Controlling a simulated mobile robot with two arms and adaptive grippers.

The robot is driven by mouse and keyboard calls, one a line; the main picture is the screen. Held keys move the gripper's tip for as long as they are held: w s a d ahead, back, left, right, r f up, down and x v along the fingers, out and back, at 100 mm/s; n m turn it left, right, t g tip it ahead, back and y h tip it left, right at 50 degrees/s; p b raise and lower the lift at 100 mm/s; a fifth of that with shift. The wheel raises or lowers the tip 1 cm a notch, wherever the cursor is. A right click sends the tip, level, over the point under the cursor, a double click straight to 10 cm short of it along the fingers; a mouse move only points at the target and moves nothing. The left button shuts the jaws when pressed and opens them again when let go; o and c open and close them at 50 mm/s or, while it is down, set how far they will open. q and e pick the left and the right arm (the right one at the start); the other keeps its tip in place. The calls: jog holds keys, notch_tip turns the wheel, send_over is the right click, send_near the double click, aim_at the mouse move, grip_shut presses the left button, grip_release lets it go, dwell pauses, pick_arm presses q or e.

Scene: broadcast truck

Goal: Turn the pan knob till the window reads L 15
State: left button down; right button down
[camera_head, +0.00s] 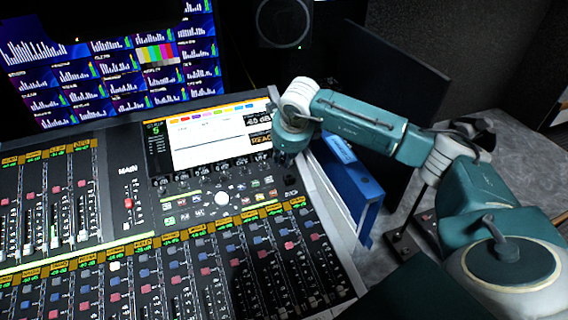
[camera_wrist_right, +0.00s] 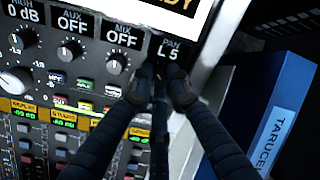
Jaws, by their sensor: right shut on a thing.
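The PAN window (camera_wrist_right: 171,55) in the right wrist view reads L 5, at the right edge of the mixer's row of knobs. My right gripper (camera_wrist_right: 160,90) is shut on the pan knob just below that window. The fingers hide most of the knob. In the head view my right gripper (camera_head: 286,158) is at the lower right corner of the console screen, with the arm coming in from the right; the knob cannot be made out there. My left gripper is in neither view.
The AUX knob (camera_wrist_right: 85,62) and MIX knob (camera_wrist_right: 117,63), both with windows reading OFF, sit left of the pan knob. A blue binder (camera_head: 352,180) stands close to the console's right side. Faders fill the console's front. A lit screen (camera_head: 210,138) is behind.

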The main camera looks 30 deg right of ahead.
jog(key=shift+w+d+r+n+b, duration=0.15)
jog(key=shift+n+b, duration=0.2)
jog(key=shift+n, duration=0.25)
jog(key=shift+w+a+r+n+b, duration=0.15)
jog(key=shift+n+b, duration=0.2)
jog(key=shift+n, duration=0.25)
jog(key=shift+d+r, duration=0.1)
jog(key=c, duration=1.8)
grip_release()
jog(key=shift+o, duration=0.6)
jog(key=shift+s+f, duration=0.2)
jog(key=v, duration=1.2)
jog(key=shift+s, duration=0.1)
jog(key=shift+c, duration=0.3)
